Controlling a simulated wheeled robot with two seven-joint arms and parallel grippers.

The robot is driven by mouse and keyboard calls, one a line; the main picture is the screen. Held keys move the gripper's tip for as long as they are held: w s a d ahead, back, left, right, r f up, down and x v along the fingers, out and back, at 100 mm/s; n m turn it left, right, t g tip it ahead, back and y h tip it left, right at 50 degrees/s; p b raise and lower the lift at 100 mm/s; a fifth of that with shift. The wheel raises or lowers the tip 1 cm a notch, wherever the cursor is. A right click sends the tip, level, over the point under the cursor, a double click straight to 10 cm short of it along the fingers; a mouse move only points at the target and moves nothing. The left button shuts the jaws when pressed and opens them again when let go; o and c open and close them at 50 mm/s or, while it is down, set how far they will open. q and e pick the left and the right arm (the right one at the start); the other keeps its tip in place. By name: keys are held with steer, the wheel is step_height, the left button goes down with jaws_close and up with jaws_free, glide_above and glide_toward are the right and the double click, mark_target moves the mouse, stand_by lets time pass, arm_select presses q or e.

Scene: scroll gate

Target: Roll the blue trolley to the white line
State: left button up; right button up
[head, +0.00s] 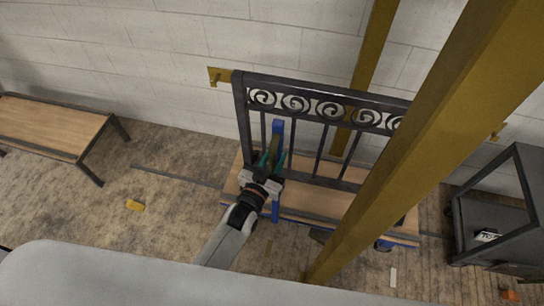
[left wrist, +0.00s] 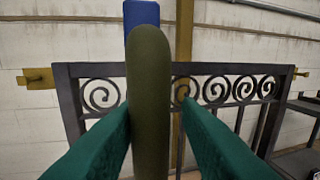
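The blue trolley has a wooden deck (head: 300,203) with blue edges and an upright blue post (head: 278,127); the post's top also shows in the left wrist view (left wrist: 141,12). A dark scroll gate (head: 318,105) stands upright on or just behind the deck. An olive handle (left wrist: 149,90) is at the post. My left gripper (head: 272,162) has its green fingers on either side of this handle. In the left wrist view a gap shows beside the right finger, so it looks open around the handle. A short white line (head: 393,278) lies on the floor at lower right. My right gripper is not in view.
A thick gold post (head: 415,150) crosses in front of the trolley; a thinner one (head: 372,50) stands behind. Gold brackets (head: 216,76) sit at the wall. A bench (head: 45,125) stands left, a dark frame cart (head: 500,215) right.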

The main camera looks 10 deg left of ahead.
arm_select(q)
steer(key=shift+o, duration=0.7)
steer(key=shift+s+a+f, duration=0.1)
steer(key=shift+s+a, duration=0.05)
steer(key=shift+s, duration=0.1)
steer(key=b+v, duration=0.1)
steer(key=v, duration=1)
steer(key=shift+s+b, duration=0.2)
steer(key=shift+b, duration=0.2)
